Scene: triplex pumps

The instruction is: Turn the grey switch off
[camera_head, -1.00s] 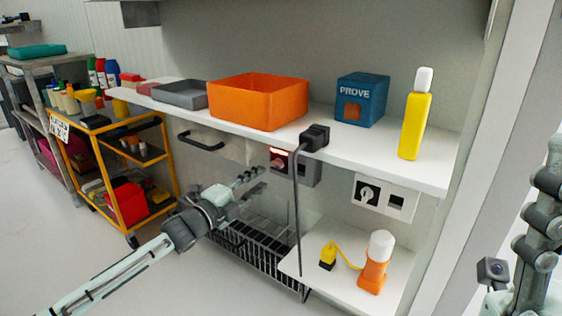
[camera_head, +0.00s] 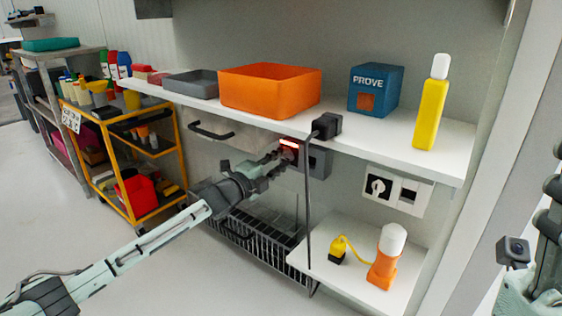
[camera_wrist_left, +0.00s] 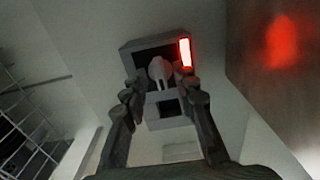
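The grey switch (camera_wrist_left: 160,72) is a pale knob on a dark-faced wall box in the left wrist view. A red lamp (camera_wrist_left: 185,52) glows beside it. In the head view, the lit lamp (camera_head: 290,143) shows under the shelf, and the knob is hidden behind my gripper. My left gripper (camera_head: 284,155) reaches up to the front of the box. In the left wrist view, its fingers (camera_wrist_left: 163,100) are apart, with the knob seen between them; I cannot tell whether they touch it. My right arm shows at the right edge, with its gripper out of view.
The white shelf (camera_head: 400,150) overhead carries an orange bin (camera_head: 270,90). A second rotary switch (camera_head: 378,187) is on the wall at right. A wire basket (camera_head: 260,236) is below.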

